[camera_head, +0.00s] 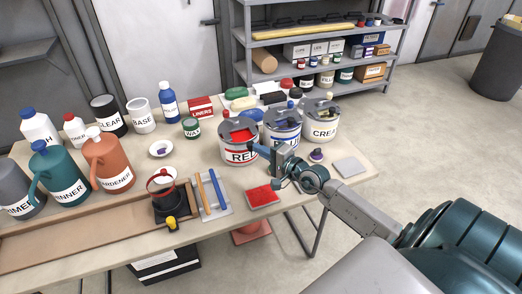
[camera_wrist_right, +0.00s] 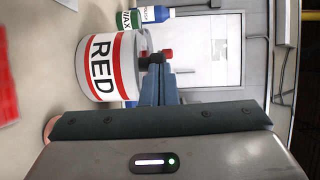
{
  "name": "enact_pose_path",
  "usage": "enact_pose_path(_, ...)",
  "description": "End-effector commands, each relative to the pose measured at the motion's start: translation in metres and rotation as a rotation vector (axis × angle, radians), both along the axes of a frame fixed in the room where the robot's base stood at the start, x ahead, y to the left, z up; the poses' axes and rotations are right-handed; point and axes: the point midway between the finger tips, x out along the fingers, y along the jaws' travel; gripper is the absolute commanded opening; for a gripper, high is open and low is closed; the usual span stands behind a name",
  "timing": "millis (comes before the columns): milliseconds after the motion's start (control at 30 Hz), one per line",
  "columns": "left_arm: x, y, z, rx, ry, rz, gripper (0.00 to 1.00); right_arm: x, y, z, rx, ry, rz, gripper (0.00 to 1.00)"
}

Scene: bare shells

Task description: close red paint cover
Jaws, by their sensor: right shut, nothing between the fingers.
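The red paint can (camera_head: 240,154), labelled RED, stands on the table at the left of a row of paint cans. Its grey cover (camera_head: 236,126) shows on top, with red paint visible at the opening, so it does not look fully closed. My right gripper (camera_head: 256,148) is shut and empty at the can's right side, near its upper rim. In the right wrist view the can (camera_wrist_right: 98,68) lies sideways to the left of the shut fingers (camera_wrist_right: 156,72). A dark part with a red knob shows just beyond the fingertips; I cannot tell whether they touch. My left gripper is not in view.
The blue can (camera_head: 283,130) stands close on the right of my fingers, with the cream can (camera_head: 321,122) beyond. A red tray (camera_head: 262,196) and a grey pad (camera_head: 350,167) lie in front. Jugs and bottles fill the table's left side.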

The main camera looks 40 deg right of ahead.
Motion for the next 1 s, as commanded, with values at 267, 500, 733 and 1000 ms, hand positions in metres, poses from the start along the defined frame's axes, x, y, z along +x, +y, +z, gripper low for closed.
enact_pose_path(267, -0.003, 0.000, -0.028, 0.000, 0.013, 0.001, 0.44, 0.034, -0.008, -0.005, -0.002, -0.007, -0.002, 0.00)
enact_pose_path(500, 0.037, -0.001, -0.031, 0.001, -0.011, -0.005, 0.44, 0.066, -0.016, -0.003, 0.000, -0.004, -0.001, 0.00)
enact_pose_path(733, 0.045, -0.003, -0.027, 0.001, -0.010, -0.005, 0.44, 0.074, -0.018, 0.001, -0.001, -0.002, -0.001, 0.00)
enact_pose_path(1000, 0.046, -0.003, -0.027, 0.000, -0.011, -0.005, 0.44, 0.074, -0.018, 0.002, 0.000, -0.003, -0.002, 0.00)
